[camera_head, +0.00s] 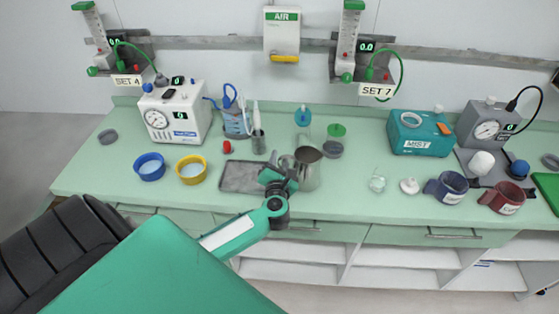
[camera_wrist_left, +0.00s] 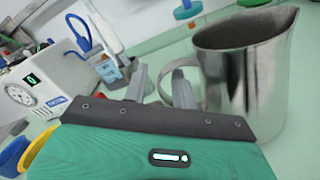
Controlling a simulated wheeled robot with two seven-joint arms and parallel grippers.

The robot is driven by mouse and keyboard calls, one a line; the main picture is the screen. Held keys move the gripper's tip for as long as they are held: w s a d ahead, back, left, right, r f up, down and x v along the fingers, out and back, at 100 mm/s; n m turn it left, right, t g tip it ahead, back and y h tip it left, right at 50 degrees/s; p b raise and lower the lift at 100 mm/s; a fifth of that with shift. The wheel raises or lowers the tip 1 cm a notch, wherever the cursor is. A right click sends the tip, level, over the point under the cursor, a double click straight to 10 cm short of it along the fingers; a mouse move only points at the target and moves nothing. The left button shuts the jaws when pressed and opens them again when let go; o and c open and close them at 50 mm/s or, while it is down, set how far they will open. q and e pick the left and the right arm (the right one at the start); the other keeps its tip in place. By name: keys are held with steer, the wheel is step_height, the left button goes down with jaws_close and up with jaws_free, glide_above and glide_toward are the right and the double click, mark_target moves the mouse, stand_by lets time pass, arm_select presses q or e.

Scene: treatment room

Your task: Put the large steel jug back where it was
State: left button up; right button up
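The large steel jug (camera_head: 309,170) stands upright on the green counter, just right of a grey tray, near the front edge. In the left wrist view the jug (camera_wrist_left: 245,75) fills the right side, its handle (camera_wrist_left: 164,84) toward my gripper. My left gripper (camera_head: 283,178) is at the jug's left side. In the wrist view the left gripper (camera_wrist_left: 158,86) has its fingers apart, one on each side of the handle's outer strip, with a gap showing. Whether a finger touches the handle is unclear. My right gripper is not in view.
The grey tray (camera_head: 238,178) lies left of the jug. Blue (camera_head: 150,168) and yellow (camera_head: 191,171) bowls are further left. A dark grey round piece (camera_head: 333,150) is behind the jug.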

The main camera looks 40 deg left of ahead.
arm_select(q)
steer(key=shift+s+d, duration=0.15)
steer(key=shift+s, duration=0.1)
steer(key=b+v, duration=0.3)
steer(key=v, duration=0.7)
steer(key=shift+s+d, duration=0.1)
steer(key=shift+s, duration=0.1)
steer(key=shift+s+d+r, duration=0.15)
steer(key=shift+s+d, duration=0.1)
steer(key=shift+s, duration=0.15)
